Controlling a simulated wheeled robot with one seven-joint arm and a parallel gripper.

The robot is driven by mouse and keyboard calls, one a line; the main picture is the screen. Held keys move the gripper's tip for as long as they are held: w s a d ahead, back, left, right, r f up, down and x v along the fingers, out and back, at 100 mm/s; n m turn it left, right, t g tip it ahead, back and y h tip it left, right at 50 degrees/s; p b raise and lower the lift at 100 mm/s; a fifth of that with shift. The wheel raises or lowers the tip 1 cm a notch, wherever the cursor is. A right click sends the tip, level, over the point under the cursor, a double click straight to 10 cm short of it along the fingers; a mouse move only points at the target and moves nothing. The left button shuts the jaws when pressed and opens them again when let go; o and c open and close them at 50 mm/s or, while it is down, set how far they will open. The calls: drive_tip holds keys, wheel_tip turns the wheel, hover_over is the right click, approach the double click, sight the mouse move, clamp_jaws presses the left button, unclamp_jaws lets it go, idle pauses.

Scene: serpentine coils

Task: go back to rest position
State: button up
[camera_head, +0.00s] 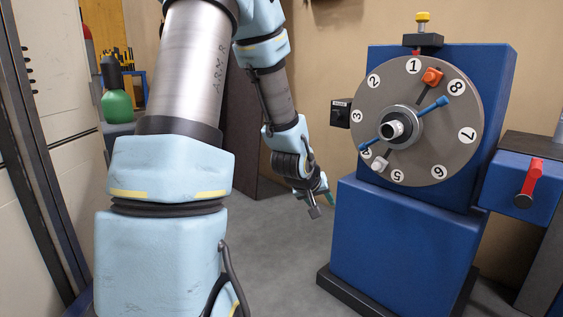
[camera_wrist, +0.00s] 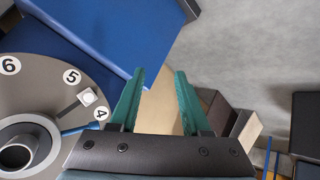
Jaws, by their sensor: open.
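My gripper (camera_head: 314,200) hangs in the middle of the head view, to the left of the blue machine (camera_head: 400,235) and apart from it. In the wrist view my gripper (camera_wrist: 160,90) shows two green fingers spread apart with nothing between them. The grey numbered disc (camera_head: 446,128) is on the upper front of the machine. It also shows in the wrist view (camera_wrist: 50,85) at the left, beside the fingers. My arm is bent, with its forearm hanging down.
The disc carries an orange knob (camera_head: 432,76), a white knob (camera_head: 379,164) and a blue bar (camera_head: 433,109). A red lever (camera_head: 531,177) is on a blue box at the right. A green bottle (camera_head: 117,105) stands at the left. Grey floor (camera_head: 285,245) is clear below my gripper.

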drive_tip(key=s+a+r+g+y+p, duration=0.1)
drive_tip(key=s+a+r+g+y, duration=0.15)
drive_tip(key=s+a, duration=0.6)
drive_tip(key=s+a+r+g+y, duration=0.1)
drive_tip(key=s+a+g+y, duration=0.15)
drive_tip(key=s+a, duration=0.6)
wheel_tip(320, 180, up, 22)
drive_tip(key=w+p, duration=0.1)
drive_tip(key=p, duration=2.2)
drive_tip(key=shift+a+r+m+h, duration=0.15)
drive_tip(key=shift+a+m+h, duration=0.15)
drive_tip(key=shift+m, duration=0.1)
